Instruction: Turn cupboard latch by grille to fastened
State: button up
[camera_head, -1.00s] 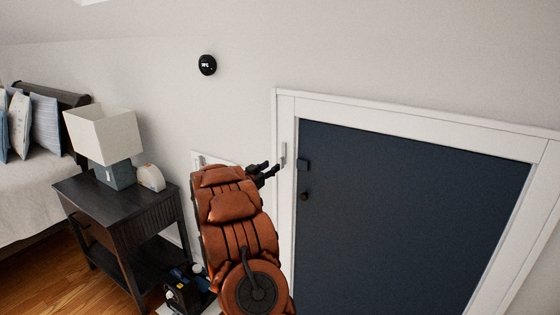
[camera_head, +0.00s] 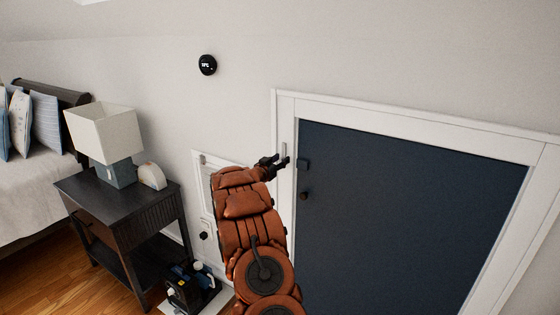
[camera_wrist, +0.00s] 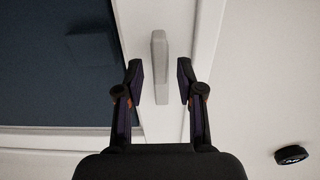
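The cupboard latch (camera_head: 284,150) is a small pale grey bar on the white door frame, left of the dark blue cupboard door (camera_head: 410,220). It lies along the frame, not across the door's edge. In the wrist view the latch (camera_wrist: 159,58) lies lengthwise ahead of and partly between my fingers. My gripper (camera_head: 283,162) is at the latch's lower part; in the wrist view my gripper (camera_wrist: 159,82) is open, with a gap on both sides of the latch. A dark catch (camera_head: 303,163) sits on the door beside it. The grille panel (camera_head: 199,160) is partly hidden behind my arm.
A dark round knob (camera_head: 304,196) is on the door below the catch. A black nightstand (camera_head: 115,205) with a lamp (camera_head: 103,132) stands left of my arm, beside the bed (camera_head: 35,190). A black round device (camera_head: 207,65) is on the wall above.

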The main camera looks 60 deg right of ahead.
jog(key=shift+c, duration=0.3)
grip_shut()
